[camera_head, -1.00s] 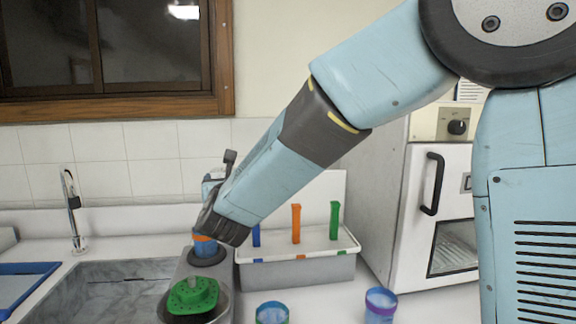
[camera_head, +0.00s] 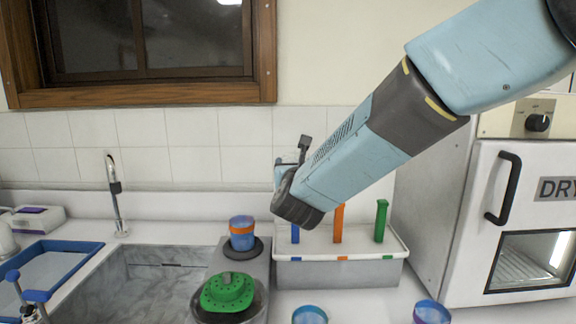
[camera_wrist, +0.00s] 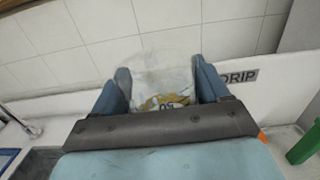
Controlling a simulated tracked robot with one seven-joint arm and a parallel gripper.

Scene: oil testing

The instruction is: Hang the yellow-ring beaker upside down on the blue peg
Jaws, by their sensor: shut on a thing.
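My gripper (camera_wrist: 164,78) is shut on a clear beaker (camera_wrist: 160,72) in the wrist view, with a blue finger on each side. The beaker has yellow on its near part with dark digits, and I take it as the yellow-ring beaker. I cannot tell which way up it is. In the head view my gripper (camera_head: 280,178) is mostly hidden behind my arm, and the beaker does not show. The blue peg (camera_head: 295,234) stands at the left of the drip rack (camera_head: 340,272), below my wrist and apart from it.
An orange peg (camera_head: 338,223) and a green peg (camera_head: 381,220) stand on the rack. An orange-ring blue beaker (camera_head: 242,234) sits on a black pad beside the sink (camera_head: 150,280). Two beakers (camera_head: 310,315) (camera_head: 432,313) stand in front. A dryer (camera_head: 520,210) is right.

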